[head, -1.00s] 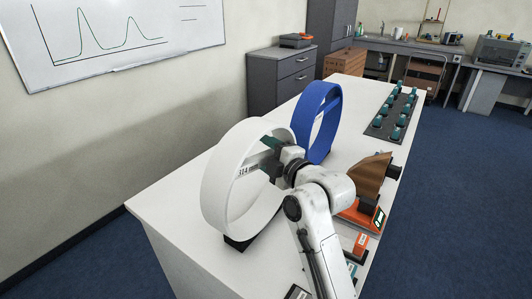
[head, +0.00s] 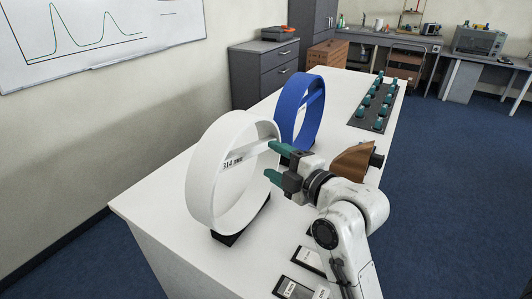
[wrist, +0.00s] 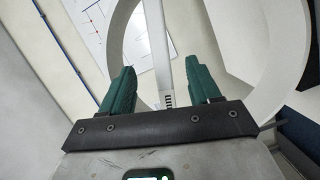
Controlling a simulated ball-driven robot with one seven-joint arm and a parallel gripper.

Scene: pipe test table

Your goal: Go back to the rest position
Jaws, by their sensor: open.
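My gripper (head: 271,162) has green fingers spread apart with nothing between them. It is in front of the right side of the white pipe ring (head: 200,172), with its fingertips close to the ring's edge. The ring stands upright on a dark base (head: 240,226) on the white table and bears a label reading 314. In the wrist view, the two fingers (wrist: 160,88) are wide apart, and the white ring (wrist: 292,62) and its crossbar lie beyond them. Whether the fingertips touch the ring cannot be told.
A blue ring (head: 290,103) stands behind the white one. A brown curved piece (head: 352,160) stands right of it, partly behind my arm. A dark rack (head: 374,112) with several green-topped items lies at the far end. Dark labelled plates (head: 291,288) lie near the front edge of the white table (head: 150,215).

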